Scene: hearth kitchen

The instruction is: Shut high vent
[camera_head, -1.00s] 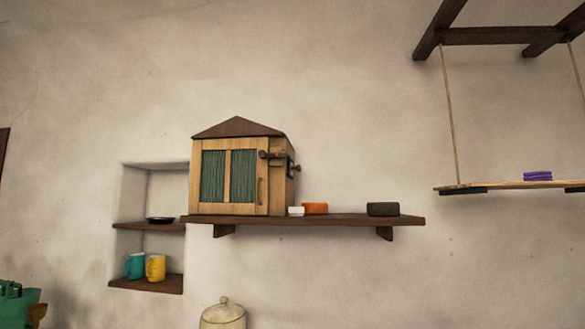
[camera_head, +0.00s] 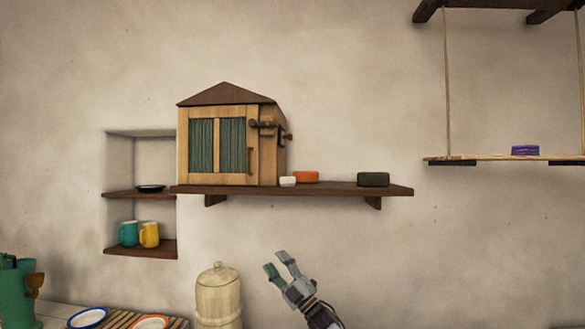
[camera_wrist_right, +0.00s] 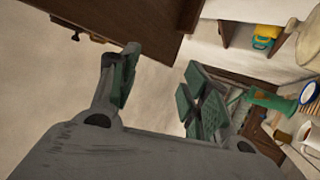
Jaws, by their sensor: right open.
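I cannot make out for sure any part that is a vent. A house-shaped wooden cabinet (camera_head: 230,140) with a dark peaked roof stands on the wall shelf. Its front door (camera_head: 217,146) has green pleated panels, a handle at its right edge and looks closed. A dark latch (camera_head: 265,125) sits at the upper right of the front. My right gripper (camera_head: 276,262) is open and empty, below the shelf and apart from the cabinet. Its spread fingers also show in the right wrist view (camera_wrist_right: 160,70). My left gripper is not in view.
The shelf (camera_head: 345,189) also bears an orange block (camera_head: 306,176), a white one (camera_head: 287,181) and a dark one (camera_head: 373,179). A niche with mugs (camera_head: 149,235) is at left. A lidded jar (camera_head: 218,295) stands below. A hanging shelf (camera_head: 500,158) is at right.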

